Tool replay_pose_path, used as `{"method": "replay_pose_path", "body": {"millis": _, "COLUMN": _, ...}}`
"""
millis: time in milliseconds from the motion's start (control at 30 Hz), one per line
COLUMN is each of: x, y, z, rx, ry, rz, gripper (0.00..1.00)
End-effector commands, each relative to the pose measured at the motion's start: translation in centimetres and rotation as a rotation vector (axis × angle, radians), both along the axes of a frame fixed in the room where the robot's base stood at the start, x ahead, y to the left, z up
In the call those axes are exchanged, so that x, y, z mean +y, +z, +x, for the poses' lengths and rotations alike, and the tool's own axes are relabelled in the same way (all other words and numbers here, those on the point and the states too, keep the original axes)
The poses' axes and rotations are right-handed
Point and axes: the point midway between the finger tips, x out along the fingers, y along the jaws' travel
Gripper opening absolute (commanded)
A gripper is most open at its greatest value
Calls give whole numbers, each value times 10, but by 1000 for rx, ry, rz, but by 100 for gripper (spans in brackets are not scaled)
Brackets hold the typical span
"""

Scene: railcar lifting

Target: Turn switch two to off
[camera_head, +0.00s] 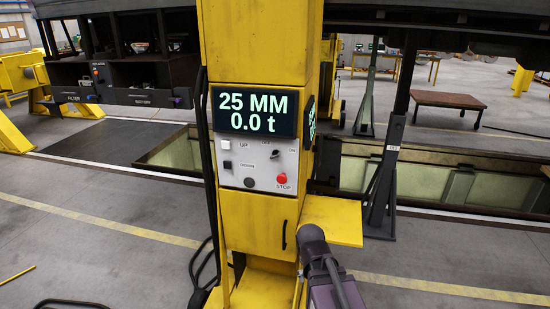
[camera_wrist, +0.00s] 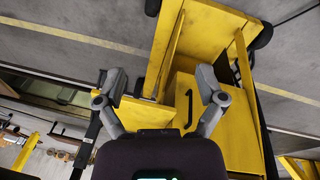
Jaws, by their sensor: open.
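A yellow lifting column (camera_head: 258,50) stands in the middle of the head view, with a light grey control panel (camera_head: 262,168) on its front. A dark rotary switch (camera_head: 275,154) sits at the panel's upper right, between small marks that look like OFF and ON. Its exact pointing is too small to tell, and no switch number is readable. My gripper (camera_wrist: 161,75) is open and empty in the wrist view, its fingers spread before the column's yellow lower body. A dark door handle (camera_wrist: 188,110) shows between them. The switch is not visible in the wrist view.
The panel also has a white UP button (camera_head: 226,145), a black button (camera_head: 227,165) and a red STOP button (camera_head: 281,180). A display (camera_head: 255,111) above reads 25 MM and 0.0 t. A yellow ledge (camera_head: 333,220) juts out at right. Cables hang at left.

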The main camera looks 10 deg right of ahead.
Motion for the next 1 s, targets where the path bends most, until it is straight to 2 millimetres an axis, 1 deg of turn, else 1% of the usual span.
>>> {"method": "replay_pose_path", "body": {"millis": 33, "x": -2, "y": 5, "z": 12, "rx": -34, "ry": -13, "rz": -42, "gripper": 91}}
{"method": "replay_pose_path", "body": {"millis": 167, "x": -11, "y": 19, "z": 43, "rx": -155, "ry": -57, "rz": -169, "gripper": 91}}
{"method": "replay_pose_path", "body": {"millis": 300, "x": -17, "y": 41, "z": 79, "rx": -313, "ry": -86, "rz": -302, "gripper": 91}}
{"method": "replay_pose_path", "body": {"millis": 433, "x": -14, "y": 67, "z": 112, "rx": -472, "ry": -92, "rz": -402, "gripper": 91}}
{"method": "replay_pose_path", "body": {"millis": 533, "x": -7, "y": 89, "z": 137, "rx": -598, "ry": -78, "rz": -466, "gripper": 91}}
{"method": "replay_pose_path", "body": {"millis": 667, "x": 9, "y": 119, "z": 167, "rx": -762, "ry": -42, "rz": -529, "gripper": 91}}
{"method": "replay_pose_path", "body": {"millis": 767, "x": 27, "y": 143, "z": 188, "rx": -887, "ry": 0, "rz": -563, "gripper": 91}}
{"method": "replay_pose_path", "body": {"millis": 900, "x": 59, "y": 174, "z": 214, "rx": -1051, "ry": 82, "rz": -589, "gripper": 91}}
{"method": "replay_pose_path", "body": {"millis": 1000, "x": 82, "y": 192, "z": 227, "rx": -1147, "ry": 143, "rz": -595, "gripper": 91}}
